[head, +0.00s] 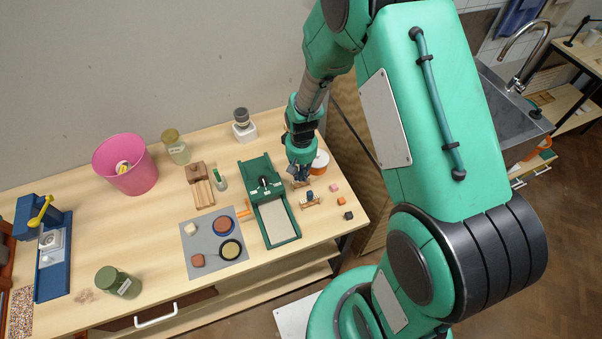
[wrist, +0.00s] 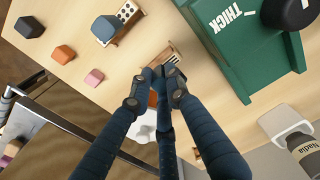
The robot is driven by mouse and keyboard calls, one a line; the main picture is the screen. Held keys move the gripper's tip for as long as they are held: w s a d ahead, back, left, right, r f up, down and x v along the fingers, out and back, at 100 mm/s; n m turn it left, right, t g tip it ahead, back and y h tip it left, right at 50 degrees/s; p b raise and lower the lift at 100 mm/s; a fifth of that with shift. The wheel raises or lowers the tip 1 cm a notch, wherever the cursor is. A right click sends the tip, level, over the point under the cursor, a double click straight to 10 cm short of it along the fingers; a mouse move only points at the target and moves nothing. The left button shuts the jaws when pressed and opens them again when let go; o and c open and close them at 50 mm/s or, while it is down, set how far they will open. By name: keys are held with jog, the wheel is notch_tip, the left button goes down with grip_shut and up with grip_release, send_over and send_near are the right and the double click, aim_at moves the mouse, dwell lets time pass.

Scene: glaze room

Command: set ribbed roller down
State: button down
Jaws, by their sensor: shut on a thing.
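My gripper (wrist: 160,75) is shut, with its fingertips close together at a small wooden piece (wrist: 157,52). In the head view my gripper (head: 301,180) is low over the table, just right of the green slab machine. The ribbed roller cannot be clearly made out; the fingers hide most of what is between them. A wooden stand with holes (wrist: 128,20) is beyond the fingertips, with a blue rounded piece (wrist: 105,28) at it. In the head view this stand (head: 310,203) is just in front of my gripper.
The green machine (head: 281,220) stands close left of my gripper. Pink (head: 334,187), orange (head: 341,200) and dark (head: 348,215) blocks lie to the right, near the table edge. A grey mat (head: 205,232) with several pieces lies farther left.

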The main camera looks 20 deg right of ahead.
jog(key=shift+f, duration=0.35)
jog(key=shift+s+f+b, duration=0.3)
jog(key=shift+f+b, duration=0.05)
jog(key=shift+f, duration=0.05)
jog(key=c, duration=1.7)
grip_release()
jog(key=shift+o, duration=0.2)
jog(key=shift+w, duration=0.1)
jog(key=shift+w+r, duration=0.15)
jog(key=shift+r, duration=0.1)
jog(key=shift+r+p, duration=0.4)
jog(key=shift+r, duration=0.1)
notch_tip(320, 180, up, 12)
